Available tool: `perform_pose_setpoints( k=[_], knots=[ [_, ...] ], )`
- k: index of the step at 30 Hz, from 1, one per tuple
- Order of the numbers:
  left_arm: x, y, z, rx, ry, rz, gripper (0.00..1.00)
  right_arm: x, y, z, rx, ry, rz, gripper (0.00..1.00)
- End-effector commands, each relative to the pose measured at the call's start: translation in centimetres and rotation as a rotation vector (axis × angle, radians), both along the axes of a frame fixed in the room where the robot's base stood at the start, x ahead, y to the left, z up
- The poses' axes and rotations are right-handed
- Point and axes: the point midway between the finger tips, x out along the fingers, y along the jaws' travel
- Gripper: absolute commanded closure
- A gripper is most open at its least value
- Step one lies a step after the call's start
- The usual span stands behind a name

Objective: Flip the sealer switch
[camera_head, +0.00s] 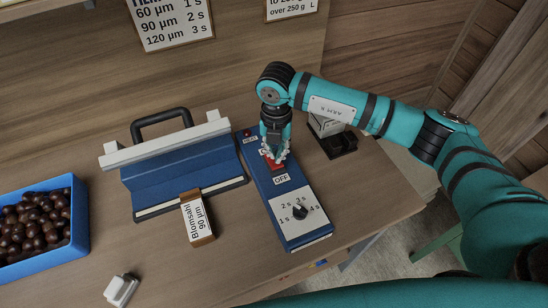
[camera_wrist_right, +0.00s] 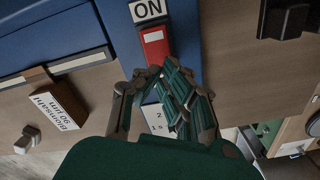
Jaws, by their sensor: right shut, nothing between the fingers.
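The blue sealer control box (camera_head: 315,238) stands on the table with a red switch (camera_head: 277,165) between its ON and OFF labels. The OFF label (camera_head: 281,180) shows in the head view and the ON label (camera_wrist_right: 148,9) in the right wrist view. The red switch (camera_wrist_right: 156,45) also shows in the wrist view. My right gripper (camera_head: 275,156) is shut and empty, pointing down right over the switch and partly hiding it in the head view. I cannot tell whether it touches the switch, or which way the switch is tipped. My left gripper is not in view.
The blue bag sealer (camera_head: 180,172) with its black handle stands left of the box. A Blomsahl 90 µm carton (camera_head: 197,218) lies before it. A time dial (camera_head: 299,212) sits on the box. A blue crate of chestnuts (camera_head: 84,223) is at left, a black stand (camera_head: 338,143) at right.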

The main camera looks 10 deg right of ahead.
Motion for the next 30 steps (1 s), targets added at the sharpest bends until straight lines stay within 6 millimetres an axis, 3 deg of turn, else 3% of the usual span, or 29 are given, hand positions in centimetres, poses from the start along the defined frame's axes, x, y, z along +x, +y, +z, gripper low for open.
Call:
perform_pose_setpoints(
  k=[30],
  knots=[
    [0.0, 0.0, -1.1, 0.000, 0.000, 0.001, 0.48, 0.0, 0.0, -1.3, 0.000, 0.000, 0.000, 1.00]
  ],
)
